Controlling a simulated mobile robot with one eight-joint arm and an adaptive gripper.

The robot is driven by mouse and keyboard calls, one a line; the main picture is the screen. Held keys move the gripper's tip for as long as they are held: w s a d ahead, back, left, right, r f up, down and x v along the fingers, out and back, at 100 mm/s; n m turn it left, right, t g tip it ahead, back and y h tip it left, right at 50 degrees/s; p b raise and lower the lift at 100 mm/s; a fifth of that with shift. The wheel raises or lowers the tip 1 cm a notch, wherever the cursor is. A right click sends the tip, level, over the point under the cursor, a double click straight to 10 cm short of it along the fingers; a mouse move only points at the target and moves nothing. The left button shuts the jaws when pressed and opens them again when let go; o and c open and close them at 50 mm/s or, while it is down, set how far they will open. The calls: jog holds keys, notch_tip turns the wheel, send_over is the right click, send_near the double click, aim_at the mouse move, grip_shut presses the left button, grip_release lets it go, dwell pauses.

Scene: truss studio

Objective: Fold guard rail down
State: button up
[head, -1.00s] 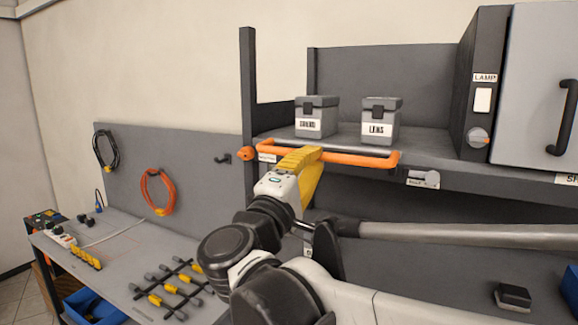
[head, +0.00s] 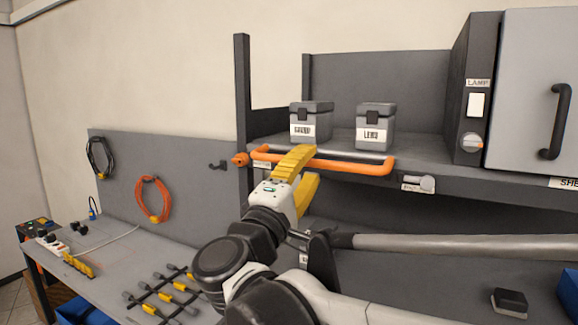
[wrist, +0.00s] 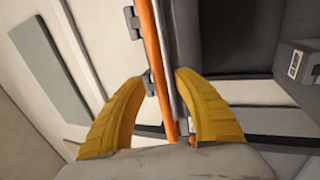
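The guard rail (head: 350,167) is an orange bar with bent ends along the front edge of the grey shelf. An orange knob (head: 240,160) is at its left end, by the dark post. My gripper (head: 310,164) has two yellow fingers and is at the left-middle part of the rail. In the wrist view the rail (wrist: 148,40) passes between the fingertips of my gripper (wrist: 162,76). The fingers stand apart with gaps beside the bar, so the gripper is open. Contact with the rail cannot be told.
Two grey labelled boxes, one left (head: 311,120) and one right (head: 375,125), stand on the shelf behind the rail. A grey latch (head: 418,184) is under the shelf edge, right of the rail. A lamp cabinet (head: 530,95) is at right. A workbench (head: 100,262) is at lower left.

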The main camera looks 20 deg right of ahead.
jog(key=v, duration=1.1)
jog(key=shift+s+a+f, duration=0.2)
jog(key=shift+s, duration=0.05)
jog(key=s+d+f+m+g+y+b, duration=0.1)
jog(key=d+f+g+y+b, duration=0.25)
jog(key=f, duration=0.95)
jog(key=s+d+f+g+y+b, duration=0.1)
jog(key=d+f+g+y+b, duration=0.3)
jog(key=f, duration=0.9)
jog(key=s+a+f+m+y+b, duration=0.2)
jog(key=a+f+m+y+b, duration=0.1)
jog(key=f, duration=0.7)
jog(key=s+a+f+m+t+y+b, duration=0.1)
jog(key=s+a+f+m+y+b, duration=0.1)
jog(key=f+y+b, duration=0.4)
notch_tip(320, 180, down, 5)
jog(key=a+m, duration=0.1)
jog(key=a, duration=0.1)
jog(key=shift+a+m+b, duration=0.3)
jog(key=shift+a+b, duration=0.1)
jog(key=shift+s+f+t+y, duration=0.1)
jog(key=shift+s+t+y, duration=0.05)
jog(key=shift+t+y, duration=0.1)
